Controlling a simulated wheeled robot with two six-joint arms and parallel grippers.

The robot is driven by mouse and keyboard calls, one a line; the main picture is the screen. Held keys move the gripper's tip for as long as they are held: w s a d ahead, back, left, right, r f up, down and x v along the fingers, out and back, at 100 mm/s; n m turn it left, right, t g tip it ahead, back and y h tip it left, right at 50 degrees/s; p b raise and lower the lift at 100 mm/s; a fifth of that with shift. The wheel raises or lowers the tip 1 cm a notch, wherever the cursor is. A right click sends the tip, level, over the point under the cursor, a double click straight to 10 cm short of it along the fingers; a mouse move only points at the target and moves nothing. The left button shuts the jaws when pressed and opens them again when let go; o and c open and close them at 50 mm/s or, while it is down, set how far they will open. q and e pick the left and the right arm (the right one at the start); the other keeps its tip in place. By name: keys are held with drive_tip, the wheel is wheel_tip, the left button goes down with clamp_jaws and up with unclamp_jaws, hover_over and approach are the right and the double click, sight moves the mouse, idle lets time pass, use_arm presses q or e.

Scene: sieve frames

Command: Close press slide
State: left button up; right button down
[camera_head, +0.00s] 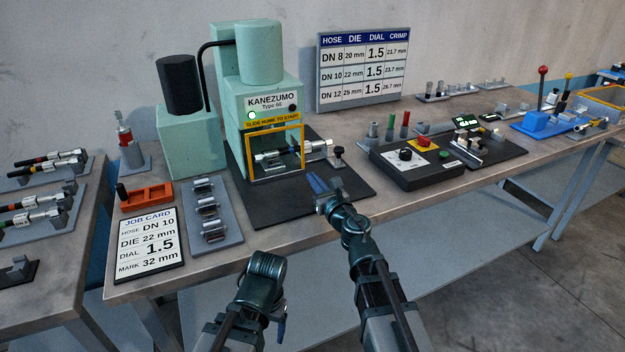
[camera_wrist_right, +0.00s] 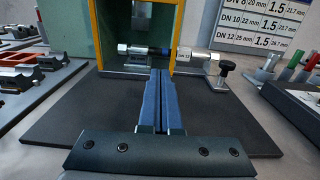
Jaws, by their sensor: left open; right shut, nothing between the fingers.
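The pale green press (camera_head: 262,85) stands on a black base plate (camera_head: 265,205). Its label reads "SLIDE HOME TO START", above a yellow-framed opening. A metal fitting on a dark hose (camera_wrist_right: 160,51) lies across the opening, its silver end (camera_wrist_right: 198,56) reaching out to the right. A black-knobbed post (camera_head: 339,151) stands right of the opening; it also shows in the right wrist view (camera_wrist_right: 224,69). My right gripper (camera_head: 317,184) is shut and empty above the plate, in front of the opening, its blue fingers (camera_wrist_right: 160,88) together. My left gripper (camera_head: 279,326) is open, low in front of the bench, mostly hidden by its wrist.
The job card (camera_head: 148,245) and a grey rack of dies (camera_head: 210,218) lie left of the plate. A black control box (camera_head: 415,167) stands to the right. A sign (camera_head: 360,68) is behind. Bench front right of the plate is clear.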

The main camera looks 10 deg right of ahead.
sight(294, 153)
drive_tip(key=x, duration=1.2)
drive_tip(key=shift+w, duration=0.15)
drive_tip(key=x, duration=0.4)
drive_tip(key=shift+w, duration=0.1)
